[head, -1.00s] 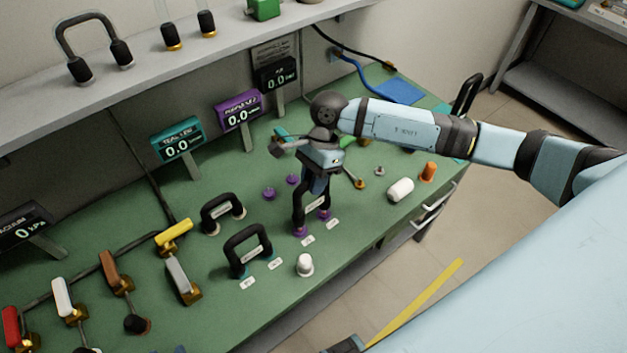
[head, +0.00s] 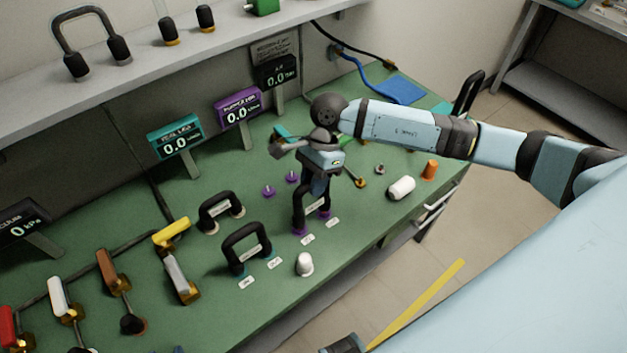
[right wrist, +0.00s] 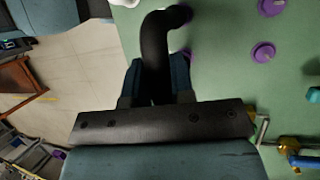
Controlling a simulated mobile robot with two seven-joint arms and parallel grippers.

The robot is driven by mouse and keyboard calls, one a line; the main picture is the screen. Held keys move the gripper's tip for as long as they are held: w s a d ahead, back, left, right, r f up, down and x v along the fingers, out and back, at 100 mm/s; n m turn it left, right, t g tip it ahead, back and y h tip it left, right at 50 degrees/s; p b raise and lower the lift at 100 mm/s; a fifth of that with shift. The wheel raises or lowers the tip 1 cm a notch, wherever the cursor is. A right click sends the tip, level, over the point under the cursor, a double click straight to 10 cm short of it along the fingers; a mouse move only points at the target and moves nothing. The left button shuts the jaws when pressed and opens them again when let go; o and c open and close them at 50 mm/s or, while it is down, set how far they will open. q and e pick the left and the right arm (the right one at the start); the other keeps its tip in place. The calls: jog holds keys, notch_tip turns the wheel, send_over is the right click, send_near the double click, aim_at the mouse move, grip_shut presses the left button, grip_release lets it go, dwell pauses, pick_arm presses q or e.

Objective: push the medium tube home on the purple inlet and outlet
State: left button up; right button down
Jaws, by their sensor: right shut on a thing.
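The medium tube (head: 299,207) is a black arch, upright at the front pair of purple ports on the green bench. A purple port (head: 299,231) shows under its left leg and another (head: 325,213) at its right leg. Whether the ends are fully seated cannot be told. My right gripper (head: 318,184) is shut on the tube from above. In the right wrist view the black tube (right wrist: 155,55) runs out between the fingers, with a purple port (right wrist: 186,53) beside its bent end.
Two free purple ports (head: 268,191) stand behind the tube. A white cap (head: 304,264) is in front, and a white cylinder (head: 401,188) and an orange cap (head: 429,170) lie to the right. The purple display (head: 238,106) reads 0.0.

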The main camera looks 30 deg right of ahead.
pick_arm(q)
jog(key=shift+f+b, duration=0.35)
jog(key=shift+b, duration=0.8)
pick_arm(e)
jog(key=shift+s+f, duration=0.2)
jog(key=shift+f, duration=1)
pick_arm(q)
jog(key=shift+s, duration=0.1)
pick_arm(e)
jog(key=c, duration=0.9)
grip_release()
jog(key=shift+r, duration=0.1)
